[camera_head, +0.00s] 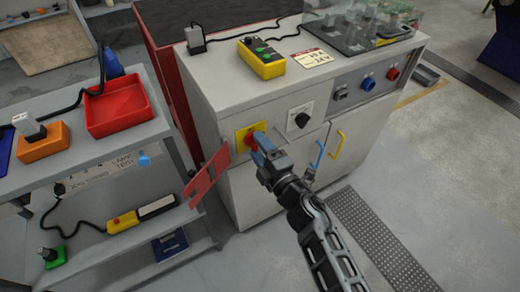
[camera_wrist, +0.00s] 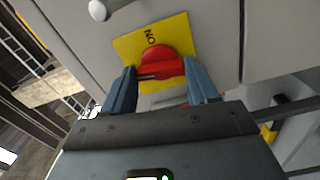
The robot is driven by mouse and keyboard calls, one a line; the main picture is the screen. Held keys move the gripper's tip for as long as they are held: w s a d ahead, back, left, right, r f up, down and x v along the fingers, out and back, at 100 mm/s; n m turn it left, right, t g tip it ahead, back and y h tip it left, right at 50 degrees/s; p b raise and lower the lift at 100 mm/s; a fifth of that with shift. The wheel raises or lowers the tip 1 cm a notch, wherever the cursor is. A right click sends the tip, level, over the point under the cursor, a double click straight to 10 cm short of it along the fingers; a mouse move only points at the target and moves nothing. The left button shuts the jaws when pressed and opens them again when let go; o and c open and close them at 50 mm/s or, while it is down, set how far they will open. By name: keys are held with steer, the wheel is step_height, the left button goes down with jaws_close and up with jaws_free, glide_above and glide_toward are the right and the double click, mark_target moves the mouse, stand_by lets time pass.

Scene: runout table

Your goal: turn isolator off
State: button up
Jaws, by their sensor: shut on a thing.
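The isolator is a red rotary knob on a yellow plate (camera_head: 243,133) on the front of a grey cabinet. In the head view my gripper (camera_head: 257,143) reaches it from the right and front and covers part of the knob. In the wrist view the red knob (camera_wrist: 158,62) sits between my two blue-grey fingers, and my gripper (camera_wrist: 162,80) is shut on it. The word ON shows on the yellow plate (camera_wrist: 130,45) above the knob. Any other marking on the plate is hidden or too small to read.
A red hinged flap (camera_head: 207,176) sticks out left of the isolator. A black selector knob (camera_head: 301,119) is to its right, with blue and yellow door handles (camera_head: 337,145) below. A shelf cart with a red tray (camera_head: 118,106) stands left. The floor at right is mostly clear.

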steer(key=shift+f+n, duration=0.1)
steer(key=shift+n, duration=0.7)
steer(key=o, duration=1.1)
steer(key=shift+c, duration=0.2)
steer(key=shift+s, duration=0.1)
steer(key=p+v, duration=0.1)
steer(key=v, duration=0.6)
steer(key=shift+s+d+p, duration=0.25)
steer(key=shift+s+p, duration=0.05)
steer(key=shift+p, duration=0.1)
